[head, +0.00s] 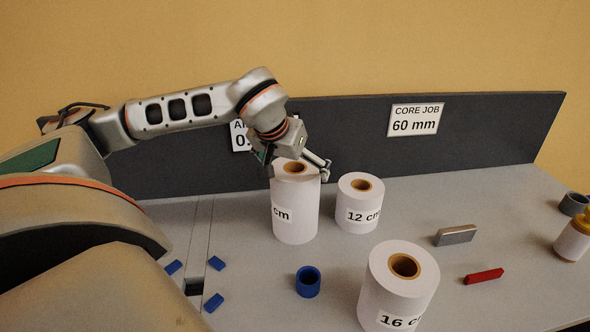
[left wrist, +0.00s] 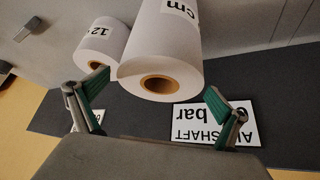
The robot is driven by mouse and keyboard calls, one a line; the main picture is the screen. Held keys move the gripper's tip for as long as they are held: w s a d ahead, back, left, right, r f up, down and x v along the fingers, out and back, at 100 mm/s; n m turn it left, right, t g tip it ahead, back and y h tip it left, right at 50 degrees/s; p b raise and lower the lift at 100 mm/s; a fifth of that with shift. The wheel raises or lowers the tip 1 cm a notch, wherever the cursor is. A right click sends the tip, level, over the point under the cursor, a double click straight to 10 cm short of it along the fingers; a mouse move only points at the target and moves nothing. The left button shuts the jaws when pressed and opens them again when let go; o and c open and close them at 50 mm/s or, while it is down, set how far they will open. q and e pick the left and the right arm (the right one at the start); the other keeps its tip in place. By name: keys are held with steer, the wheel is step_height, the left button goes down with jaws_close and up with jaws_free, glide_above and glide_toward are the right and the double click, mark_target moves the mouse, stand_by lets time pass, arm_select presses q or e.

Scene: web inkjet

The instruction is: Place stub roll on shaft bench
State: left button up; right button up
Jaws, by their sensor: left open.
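Three white paper rolls with brown cores stand upright on the grey bench (head: 470,210). The tallest roll (head: 296,215) has a label of which only "cm" shows; it also shows in the left wrist view (left wrist: 165,45). A shorter roll (head: 358,195) marked "12 cm" stands right of it and appears in the left wrist view (left wrist: 100,42). A roll (head: 388,285) marked "16 cm" stands at the front. No label names the stub roll. My left gripper (head: 293,165) is open at the tallest roll's top, its fingers (left wrist: 158,83) spread either side of the core end. Contact is unclear.
A dark panel (head: 480,150) with a "CORE JOB 60 mm" sign (head: 414,119) and a partly hidden sign borders the back. A blue ring (head: 308,281), small blue blocks (head: 216,263), a grey block (head: 455,235), a red bar (head: 484,276) and a yellow-topped bottle (head: 571,242) lie around.

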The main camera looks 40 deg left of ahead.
arm_select(q)
steer(key=p+v, duration=0.2)
steer(key=v, duration=0.9)
steer(key=shift+f, duration=0.1)
